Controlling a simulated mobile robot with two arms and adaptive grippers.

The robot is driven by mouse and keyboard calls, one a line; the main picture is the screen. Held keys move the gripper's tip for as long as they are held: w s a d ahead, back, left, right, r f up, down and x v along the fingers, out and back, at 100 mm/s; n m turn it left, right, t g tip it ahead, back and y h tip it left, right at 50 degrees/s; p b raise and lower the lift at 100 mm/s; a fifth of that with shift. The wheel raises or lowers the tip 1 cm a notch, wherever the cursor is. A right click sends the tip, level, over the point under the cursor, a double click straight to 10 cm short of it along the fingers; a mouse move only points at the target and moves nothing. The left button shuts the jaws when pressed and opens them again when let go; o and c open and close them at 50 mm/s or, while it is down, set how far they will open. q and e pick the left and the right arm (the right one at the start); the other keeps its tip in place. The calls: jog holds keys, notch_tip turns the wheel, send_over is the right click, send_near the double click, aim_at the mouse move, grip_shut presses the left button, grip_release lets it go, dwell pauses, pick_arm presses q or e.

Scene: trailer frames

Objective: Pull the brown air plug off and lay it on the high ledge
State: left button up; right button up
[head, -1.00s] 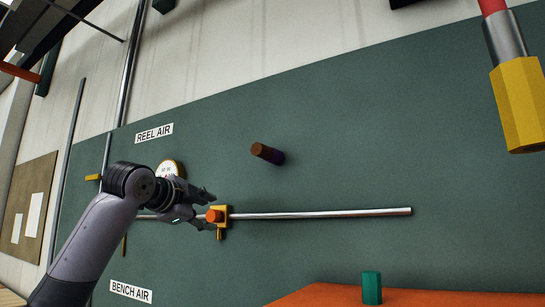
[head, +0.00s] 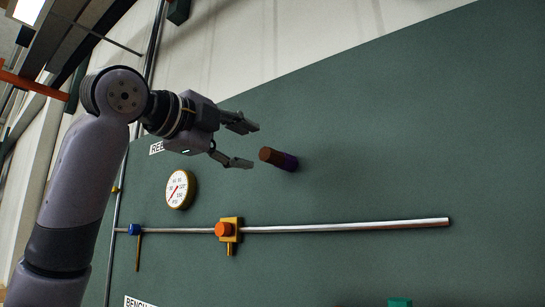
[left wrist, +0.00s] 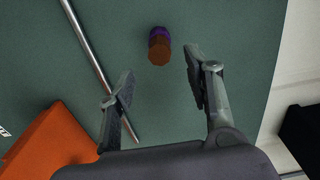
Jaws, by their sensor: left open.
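The brown air plug (head: 266,155) sticks out from the green wall panel on a purple fitting (head: 288,161). My left gripper (head: 255,146) is open and empty, just left of the plug, with its fingers pointing towards it. In the left wrist view the brown plug (left wrist: 159,51) lies between and a little beyond the two spread fingertips, with the purple part behind it. No touch shows. My right gripper is not in view. I cannot tell which surface is the high ledge.
A metal pipe (head: 350,226) with an orange-knobbed yellow valve (head: 230,230) runs across the panel below the plug. A round gauge (head: 180,189) sits to the left. An orange surface (left wrist: 55,145) shows low in the left wrist view. Bare panel lies right of the plug.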

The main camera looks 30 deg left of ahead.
aim_at(264, 153)
pick_arm(q)
jog(key=w, duration=0.4)
jog(key=shift+d, duration=0.2)
jog(key=w+p, duration=0.2)
jog(key=w, duration=0.1)
jog(key=shift+w+d+p, duration=0.15)
jog(key=shift+w+p, duration=0.15)
jog(key=shift+w, duration=0.6)
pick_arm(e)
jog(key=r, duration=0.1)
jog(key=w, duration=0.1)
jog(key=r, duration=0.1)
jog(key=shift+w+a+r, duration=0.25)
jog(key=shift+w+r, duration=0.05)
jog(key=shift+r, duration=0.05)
pick_arm(q)
jog(key=shift+s, duration=0.1)
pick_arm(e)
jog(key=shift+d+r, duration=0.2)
pick_arm(q)
jog(key=shift+p, duration=0.4)
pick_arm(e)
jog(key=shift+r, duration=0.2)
pick_arm(q)
jog(key=shift+c, duration=0.6)
grip_shut()
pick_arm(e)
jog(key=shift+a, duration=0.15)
